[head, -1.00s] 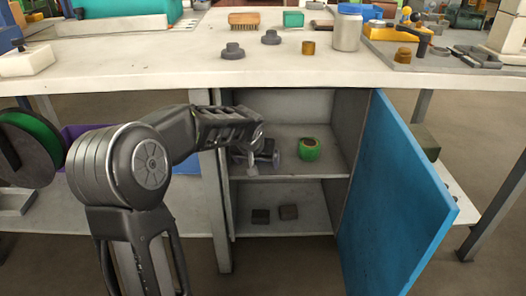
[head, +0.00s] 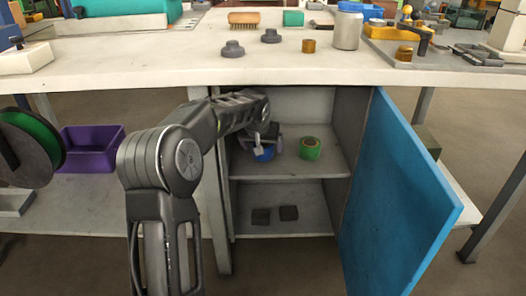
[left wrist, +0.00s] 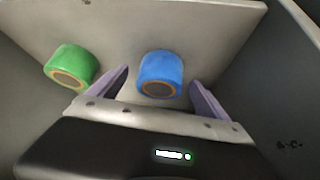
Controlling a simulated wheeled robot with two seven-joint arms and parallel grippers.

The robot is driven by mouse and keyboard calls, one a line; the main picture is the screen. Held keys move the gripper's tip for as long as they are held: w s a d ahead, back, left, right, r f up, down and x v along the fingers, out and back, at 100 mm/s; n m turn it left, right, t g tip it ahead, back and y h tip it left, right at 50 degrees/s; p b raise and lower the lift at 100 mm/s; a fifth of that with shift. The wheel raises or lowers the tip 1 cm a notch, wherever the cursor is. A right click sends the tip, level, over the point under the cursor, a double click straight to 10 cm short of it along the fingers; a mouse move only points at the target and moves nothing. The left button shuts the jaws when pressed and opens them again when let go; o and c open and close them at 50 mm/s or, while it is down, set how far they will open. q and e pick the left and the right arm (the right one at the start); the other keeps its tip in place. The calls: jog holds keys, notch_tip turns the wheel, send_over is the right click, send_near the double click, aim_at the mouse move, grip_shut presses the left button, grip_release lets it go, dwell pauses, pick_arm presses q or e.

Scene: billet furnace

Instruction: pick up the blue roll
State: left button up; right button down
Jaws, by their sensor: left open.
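The blue roll (head: 264,154) sits on the upper shelf inside the open cabinet, partly hidden by my left gripper (head: 268,140). In the left wrist view the blue roll (left wrist: 161,74) lies between the two purple fingers of my left gripper (left wrist: 160,85), which are open with a gap on each side of it. The roll rests on the shelf surface. My right gripper is in neither view.
A green roll (head: 310,148) stands right of the blue roll, and it also shows in the left wrist view (left wrist: 71,66). The blue cabinet door (head: 395,190) is swung open at right. The tabletop (head: 180,75) overhangs the cabinet.

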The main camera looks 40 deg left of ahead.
pick_arm(q)
jog(key=shift+b+x, duration=0.5)
jog(key=shift+x, duration=0.25)
jog(key=shift+a+r, duration=0.1)
jog(key=shift+r, duration=0.05)
jog(key=c, duration=1.6)
jog(key=shift+o, duration=0.2)
jog(key=shift+r+p, duration=0.15)
jog(key=shift+p, duration=0.15)
jog(key=shift+r+p, duration=0.35)
jog(key=shift+p, duration=0.1)
jog(key=s+d, duration=0.4)
jog(key=s, duration=0.4)
jog(key=s+d+p, duration=0.1)
jog(key=s+d, duration=0.3)
jog(key=s, duration=0.4)
jog(key=shift+f, duration=0.2)
